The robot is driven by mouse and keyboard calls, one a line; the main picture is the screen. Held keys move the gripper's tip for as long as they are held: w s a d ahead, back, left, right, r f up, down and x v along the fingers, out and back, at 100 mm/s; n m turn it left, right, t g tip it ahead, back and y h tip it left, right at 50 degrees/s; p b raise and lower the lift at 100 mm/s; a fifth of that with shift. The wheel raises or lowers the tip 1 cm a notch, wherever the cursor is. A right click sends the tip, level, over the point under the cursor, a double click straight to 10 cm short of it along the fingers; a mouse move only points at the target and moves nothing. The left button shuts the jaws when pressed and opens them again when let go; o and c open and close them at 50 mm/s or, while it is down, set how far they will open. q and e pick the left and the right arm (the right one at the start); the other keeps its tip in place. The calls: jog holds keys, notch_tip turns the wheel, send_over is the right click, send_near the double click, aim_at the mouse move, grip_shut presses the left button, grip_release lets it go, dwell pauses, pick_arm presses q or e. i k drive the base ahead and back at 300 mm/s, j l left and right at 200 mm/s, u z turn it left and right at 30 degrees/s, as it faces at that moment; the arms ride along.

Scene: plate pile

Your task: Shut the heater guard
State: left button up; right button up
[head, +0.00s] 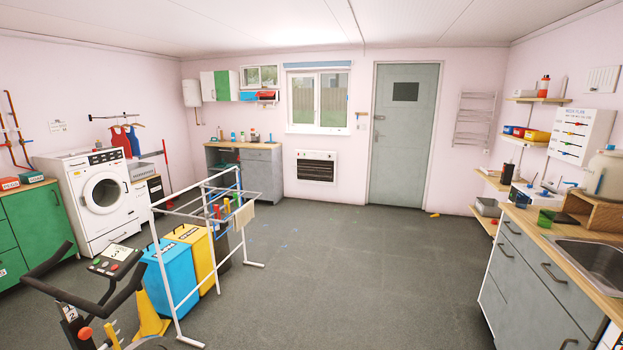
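A white wall heater (316,153) with a dark slatted front hangs low on the back wall, below the window and left of the door. It is far off and small, so I cannot tell a separate guard on it or whether one stands open or shut. Neither of my grippers shows in the head view.
A white drying rack (246,263) stands mid-left, around or beside a blue bin (170,285) and a yellow bin (196,257). An exercise bike (110,268) is at front left. A sink counter (545,240) lines the right. The grey floor (350,260) between is mostly clear.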

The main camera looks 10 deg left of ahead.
aim_at(313, 176)
jog(key=z, duration=0.15)
jog(key=i, duration=5.3)
